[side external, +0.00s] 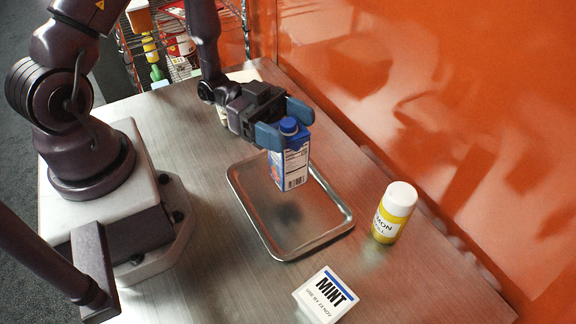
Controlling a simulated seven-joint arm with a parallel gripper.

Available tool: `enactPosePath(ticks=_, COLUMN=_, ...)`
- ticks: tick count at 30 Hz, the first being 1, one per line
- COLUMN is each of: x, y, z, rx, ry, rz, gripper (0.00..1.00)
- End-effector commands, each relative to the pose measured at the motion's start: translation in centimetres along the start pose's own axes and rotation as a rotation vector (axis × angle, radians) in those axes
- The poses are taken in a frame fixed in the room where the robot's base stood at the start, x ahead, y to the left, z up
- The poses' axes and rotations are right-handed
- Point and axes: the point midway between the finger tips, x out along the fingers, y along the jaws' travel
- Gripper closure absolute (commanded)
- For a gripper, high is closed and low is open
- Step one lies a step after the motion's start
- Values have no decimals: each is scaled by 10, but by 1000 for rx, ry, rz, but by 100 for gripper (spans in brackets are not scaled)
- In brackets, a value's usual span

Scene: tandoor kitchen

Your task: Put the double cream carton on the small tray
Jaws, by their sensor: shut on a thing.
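The double cream carton (290,168) is a small blue and white carton with a blue cap, upright in the side external view. My gripper (286,124) is shut on it near its top, with blue fingers on either side. The small tray (306,247) is a shallow silver metal tray on the steel table. The carton is over the far part of the tray. A dark shadow lies on the tray below and in front of the carton, and the carton appears to be held above the tray floor.
A yellow lemon bottle (394,212) with a white cap stands right of the tray. A white container labelled MINT (325,296) is near the front. An orange wall (450,90) runs along the right. A wire rack (180,62) with goods is behind the table (195,225).

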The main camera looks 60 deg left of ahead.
Motion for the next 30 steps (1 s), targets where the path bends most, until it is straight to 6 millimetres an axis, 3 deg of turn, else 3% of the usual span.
enactPosePath(ticks=15, x=0, y=0, z=54, rx=-2, ry=2, rz=1, gripper=82)
enactPosePath(ticks=27, x=0, y=0, z=59, rx=0, ry=2, rz=0, gripper=82)
enactPosePath(ticks=28, x=0, y=0, z=60, rx=0, ry=0, rz=0, gripper=29)
enactPosePath(ticks=30, x=0, y=0, z=59, rx=1, ry=0, rz=0, gripper=13)
